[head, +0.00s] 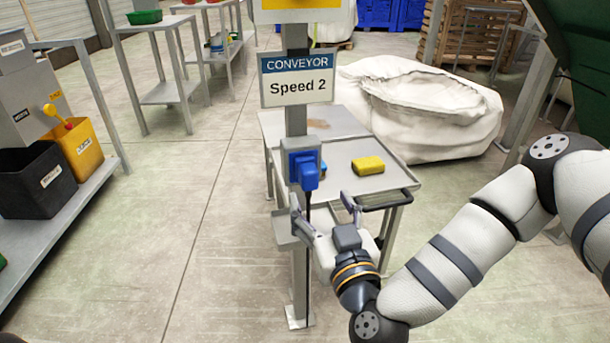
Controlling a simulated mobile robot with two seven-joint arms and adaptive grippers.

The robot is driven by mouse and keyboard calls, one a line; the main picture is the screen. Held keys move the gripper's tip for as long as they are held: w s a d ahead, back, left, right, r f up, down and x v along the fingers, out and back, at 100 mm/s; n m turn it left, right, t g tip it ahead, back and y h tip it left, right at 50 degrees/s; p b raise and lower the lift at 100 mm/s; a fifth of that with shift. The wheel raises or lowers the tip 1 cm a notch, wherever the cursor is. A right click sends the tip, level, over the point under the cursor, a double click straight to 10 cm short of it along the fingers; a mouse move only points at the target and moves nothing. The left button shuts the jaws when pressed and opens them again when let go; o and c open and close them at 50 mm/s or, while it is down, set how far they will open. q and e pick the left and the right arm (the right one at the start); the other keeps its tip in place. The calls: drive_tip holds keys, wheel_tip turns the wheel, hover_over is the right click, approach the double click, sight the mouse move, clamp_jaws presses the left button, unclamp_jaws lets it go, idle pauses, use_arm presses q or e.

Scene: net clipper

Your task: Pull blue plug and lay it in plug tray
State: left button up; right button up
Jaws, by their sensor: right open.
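The blue plug (309,172) sits in a blue and grey socket box (292,151) on the grey post, with a dark cable hanging below it. My right gripper (325,207) is open and empty, just below the plug and slightly to its right, its fingers pointing up toward the post. I cannot tell whether a finger touches the post. A small grey tray (283,229) is fixed to the post below the socket, partly hidden by my gripper; I take it for the plug tray. My left gripper is out of view.
A grey cart (343,152) with a yellow sponge-like block (368,165) stands behind the post. A "CONVEYOR Speed 2" sign (297,78) hangs above the socket. A large white sack (420,105) is at the back right. A shelf with bins (38,180) is left; floor between is clear.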

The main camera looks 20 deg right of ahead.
sight(311, 183)
drive_tip(key=w+b, duration=0.2)
drive_tip(key=w, duration=0.1)
drive_tip(key=w+b, duration=0.1)
drive_tip(key=w, duration=0.1)
drive_tip(key=shift+d+f, duration=0.15)
drive_tip(key=shift+f, duration=0.15)
drive_tip(key=shift+w+r, duration=0.15)
drive_tip(key=shift+w, duration=0.45)
drive_tip(key=shift+w+r, duration=0.15)
drive_tip(key=shift+w, duration=1.25)
drive_tip(key=shift+p, duration=0.8)
clamp_jaws()
drive_tip(key=shift+s+p, duration=1.6)
drive_tip(key=shift+s, duration=1.4)
